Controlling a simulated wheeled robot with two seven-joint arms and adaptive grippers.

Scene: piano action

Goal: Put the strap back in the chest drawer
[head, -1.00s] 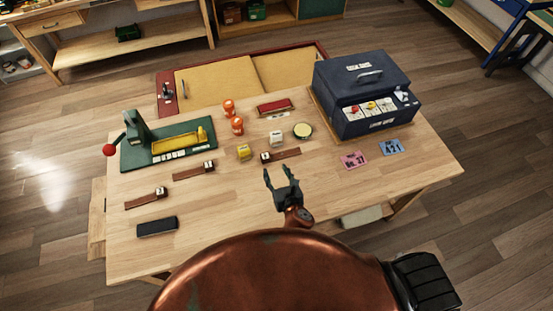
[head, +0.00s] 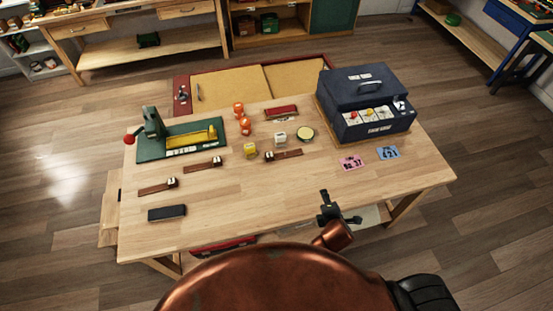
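Several brown straps with small pale-and-dark end pieces lie flat on the wooden table: one strap at the left (head: 157,187), one left of the middle (head: 203,164) and one near the middle (head: 285,154). A dark blue chest (head: 350,88) with a top handle stands at the back right. Its front has an opening with pale, coloured-marked pieces; I cannot tell whether a drawer there is open. My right gripper (head: 340,209) is over the table's front right edge, apart from the straps and chest, with fingers spread and empty. My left gripper is not in view.
A green press (head: 155,124) with a yellow tray, orange figures (head: 244,126), a yellow block (head: 250,150), a round tin (head: 305,134), a black case (head: 167,213), and pink (head: 351,163) and blue cards (head: 388,153) share the table. Its front middle is clear.

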